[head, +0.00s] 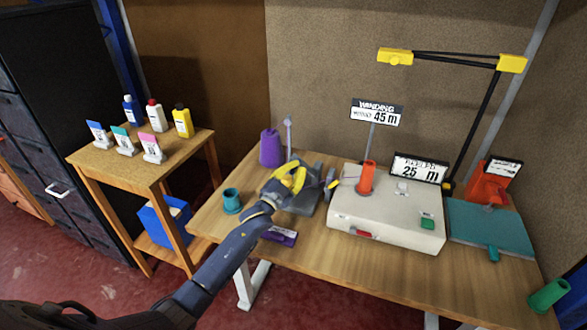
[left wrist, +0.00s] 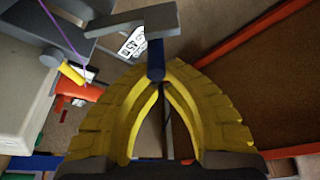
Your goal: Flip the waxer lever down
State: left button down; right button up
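The waxer (head: 304,199) is a grey device on the wooden table, left of the white machine. My left gripper (head: 290,178) with yellow fingers is over it and hides much of it, including its lever, in the head view. In the left wrist view, a grey arm with a dark blue handle, seemingly the waxer lever (left wrist: 155,58), reaches to my fingertips. The yellow fingers of the left gripper (left wrist: 163,76) are drawn together at this handle and appear shut on it. My right gripper is not in view.
The white machine (head: 385,220) carries an orange spool (head: 366,178). A purple cone (head: 271,148) and a thin grey post (head: 289,135) stand behind the gripper. A teal cup (head: 232,201) is left of it.

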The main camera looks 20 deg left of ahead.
pick_arm(q)
jog(key=a+n, duration=0.1)
jog(key=f+n+t+y, duration=0.1)
jog(key=n, duration=0.1)
jog(key=shift+a+f+n, duration=0.15)
jog(key=shift+a+n, duration=0.15)
jog(key=shift+a, duration=0.05)
jog(key=shift+a+f+n+t+y, duration=0.1)
jog(key=shift+a+f+n+y, duration=0.25)
jog(key=shift+n, duration=0.5)
jog(key=shift+a+f+n+t+y, duration=0.1)
jog(key=shift+a+f+n+y, duration=0.25)
jog(key=shift+n, duration=0.55)
jog(key=shift+a+f+n+t+y, duration=0.1)
jog(key=shift+a+f+n+y, duration=0.1)
jog(key=shift+f+n+y, duration=0.45)
jog(key=shift+r+n, duration=0.2)
jog(key=shift+n, duration=0.1)
jog(key=shift+r, duration=0.1)
jog(key=r, duration=0.2)
jog(key=d+r, duration=0.1)
jog(key=r, duration=0.1)
jog(key=shift+d+r, duration=0.1)
jog(key=v, duration=1)
jog(key=shift+a+f, duration=0.2)
jog(key=shift+a, duration=0.15)
